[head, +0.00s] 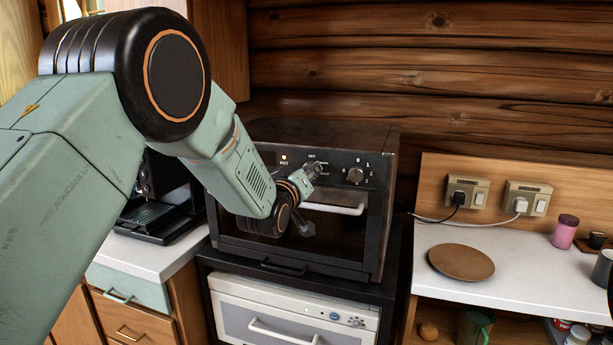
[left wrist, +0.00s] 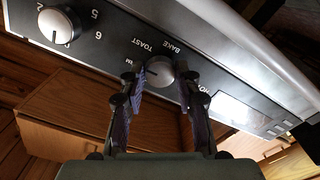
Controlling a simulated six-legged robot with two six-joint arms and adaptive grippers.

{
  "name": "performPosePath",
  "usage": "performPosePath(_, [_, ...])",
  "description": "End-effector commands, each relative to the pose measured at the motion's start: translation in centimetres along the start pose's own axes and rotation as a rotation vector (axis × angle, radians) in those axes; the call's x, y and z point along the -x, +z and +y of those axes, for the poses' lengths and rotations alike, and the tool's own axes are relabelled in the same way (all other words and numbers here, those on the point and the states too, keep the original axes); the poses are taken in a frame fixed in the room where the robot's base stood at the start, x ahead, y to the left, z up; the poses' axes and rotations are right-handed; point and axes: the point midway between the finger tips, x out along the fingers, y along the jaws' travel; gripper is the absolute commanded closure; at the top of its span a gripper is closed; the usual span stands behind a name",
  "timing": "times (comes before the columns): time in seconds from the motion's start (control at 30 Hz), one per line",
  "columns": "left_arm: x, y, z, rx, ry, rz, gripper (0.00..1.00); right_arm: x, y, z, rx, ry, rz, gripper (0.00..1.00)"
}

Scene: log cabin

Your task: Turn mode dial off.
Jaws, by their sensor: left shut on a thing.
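The mode dial (left wrist: 159,71) is a small silver knob on the dark control panel of the toaster oven (head: 335,240). In the left wrist view, the words TOAST and BAKE and a partly hidden label ending in M are printed around it. My left gripper (left wrist: 160,90) has a finger on each side of the dial and is shut on it. In the head view my left gripper (head: 311,172) is at the panel, and it hides most of the dial. Which way the dial's mark points is hard to tell. My right gripper is not in view.
A second, numbered dial (head: 355,175) sits to the right on the same panel, with the oven door handle (head: 333,208) below. A white appliance (head: 290,318) is underneath. The right counter holds a brown plate (head: 461,262) and a pink jar (head: 564,232).

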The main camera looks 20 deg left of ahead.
Motion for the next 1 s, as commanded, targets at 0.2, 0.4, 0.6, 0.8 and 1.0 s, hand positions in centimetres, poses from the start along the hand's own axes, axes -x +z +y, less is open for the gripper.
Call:
performPosePath(0.2, [-0.02, -0.06, 0.07, 0.206, 0.001, 0.002, 0.99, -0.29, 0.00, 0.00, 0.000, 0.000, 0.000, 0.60])
performPosePath(0.4, [-0.02, -0.07, 0.10, 0.396, 0.002, 0.002, 0.99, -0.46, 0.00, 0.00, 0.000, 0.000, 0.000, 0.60])
performPosePath(0.6, [-0.02, -0.09, 0.14, 0.586, 0.002, 0.002, 0.99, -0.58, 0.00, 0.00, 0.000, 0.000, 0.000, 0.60])
performPosePath(0.8, [-0.02, -0.11, 0.17, 0.776, 0.002, 0.002, 0.99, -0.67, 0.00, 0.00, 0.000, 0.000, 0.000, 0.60])
performPosePath(1.0, [-0.02, -0.14, 0.20, 0.966, 0.002, 0.001, 0.99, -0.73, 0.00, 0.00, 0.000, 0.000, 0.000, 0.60])
